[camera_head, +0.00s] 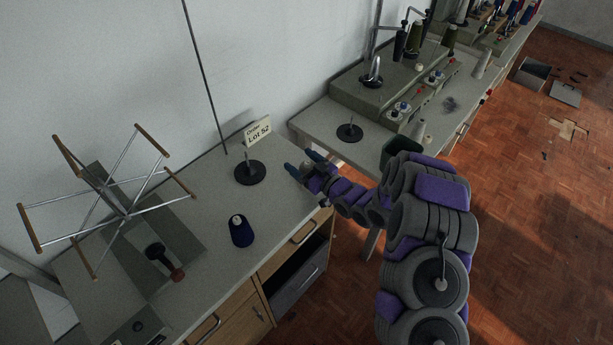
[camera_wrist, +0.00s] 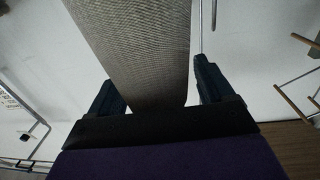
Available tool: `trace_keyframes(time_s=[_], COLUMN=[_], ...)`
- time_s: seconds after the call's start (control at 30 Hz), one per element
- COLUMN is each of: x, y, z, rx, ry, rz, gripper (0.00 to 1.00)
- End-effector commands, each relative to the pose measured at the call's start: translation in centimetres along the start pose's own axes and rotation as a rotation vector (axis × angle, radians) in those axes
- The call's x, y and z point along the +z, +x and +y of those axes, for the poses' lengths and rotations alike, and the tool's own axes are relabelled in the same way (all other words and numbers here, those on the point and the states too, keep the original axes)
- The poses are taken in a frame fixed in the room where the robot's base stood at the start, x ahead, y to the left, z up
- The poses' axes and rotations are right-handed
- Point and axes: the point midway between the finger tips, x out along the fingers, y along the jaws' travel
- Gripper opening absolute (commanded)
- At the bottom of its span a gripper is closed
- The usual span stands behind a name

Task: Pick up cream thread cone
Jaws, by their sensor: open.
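My gripper (camera_head: 304,160) is open, its two dark blue fingers over the right end of the near bench by the wall. In the wrist view my gripper (camera_wrist: 158,85) has its fingers spread on both sides of a broad, grey-beige, finely ribbed tapering shape (camera_wrist: 140,40). That shape may be a thread cone close to the camera, but I cannot tell for sure, nor whether it is touched. A pale, cream-looking cone (camera_head: 418,131) stands on the second bench to the right of my gripper. Another pale cone (camera_head: 482,63) stands farther back there.
The near bench (camera_head: 205,200) holds a navy thread cone (camera_head: 241,231), a black round stand (camera_head: 249,172), a "Lot 52" sign (camera_head: 258,132) and a yarn swift (camera_head: 108,195). The second bench (camera_head: 325,122) carries grey units and several spools. Open floor (camera_head: 540,220) lies at right.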

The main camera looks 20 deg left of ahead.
Motion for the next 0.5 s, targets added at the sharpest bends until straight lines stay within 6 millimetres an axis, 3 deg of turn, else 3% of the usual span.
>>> trace_keyframes(time_s=[0.1, 0.5], x=[-0.05, 0.01], y=[-0.11, 0.02], z=[0.09, 0.03], rx=[0.001, 0.001], ry=[0.0, -0.001], rz=[0.001, 0.0], gripper=[0.8, 0.42])
